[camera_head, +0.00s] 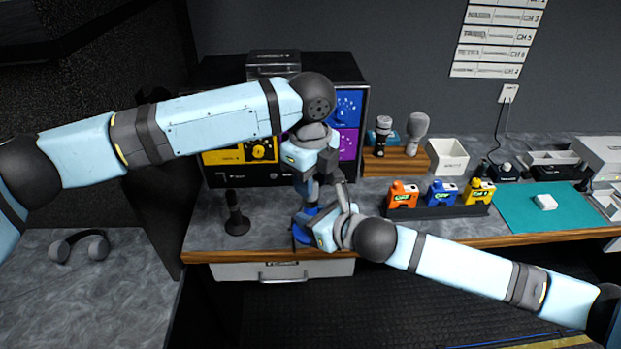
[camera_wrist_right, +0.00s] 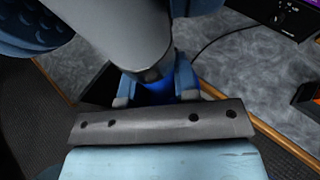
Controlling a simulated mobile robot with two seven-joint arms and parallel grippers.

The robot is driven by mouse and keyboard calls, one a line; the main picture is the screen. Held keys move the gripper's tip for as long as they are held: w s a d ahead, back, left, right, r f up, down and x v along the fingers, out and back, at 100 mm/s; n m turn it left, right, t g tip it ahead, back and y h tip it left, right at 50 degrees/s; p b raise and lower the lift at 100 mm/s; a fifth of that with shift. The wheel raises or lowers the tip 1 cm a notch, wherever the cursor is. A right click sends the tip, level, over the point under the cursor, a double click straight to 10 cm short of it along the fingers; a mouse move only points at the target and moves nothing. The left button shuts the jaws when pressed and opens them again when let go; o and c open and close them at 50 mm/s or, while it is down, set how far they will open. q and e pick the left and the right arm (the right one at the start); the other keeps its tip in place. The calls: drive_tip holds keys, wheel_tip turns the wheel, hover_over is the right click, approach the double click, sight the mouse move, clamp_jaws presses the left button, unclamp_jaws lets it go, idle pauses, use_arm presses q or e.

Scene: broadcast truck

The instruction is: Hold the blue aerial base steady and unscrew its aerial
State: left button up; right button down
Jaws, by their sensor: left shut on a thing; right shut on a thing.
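The blue aerial base (camera_head: 308,211) is at the front edge of the counter, mostly covered by my grippers. My left gripper (camera_head: 308,190) reaches down from above and is shut just over the base; what it grips is hidden, so I cannot tell if it is the aerial. My right gripper (camera_head: 304,220) comes in low from the right, shut on the blue base. In the right wrist view, blue (camera_wrist_right: 158,92) shows between its fingers. A thick grey cylinder (camera_wrist_right: 120,35) with a dark end lies across that view above the blue; I cannot tell if it is the aerial.
A black aerial (camera_head: 236,215) on a dark foot stands to the left. A rack unit (camera_head: 210,172) with coloured panels is behind. Headphones (camera_head: 80,247) lie far left.

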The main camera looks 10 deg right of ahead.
use_arm(q)
drive_tip(key=n, duration=0.9)
drive_tip(key=o, duration=1)
drive_tip(key=shift+r, duration=0.1)
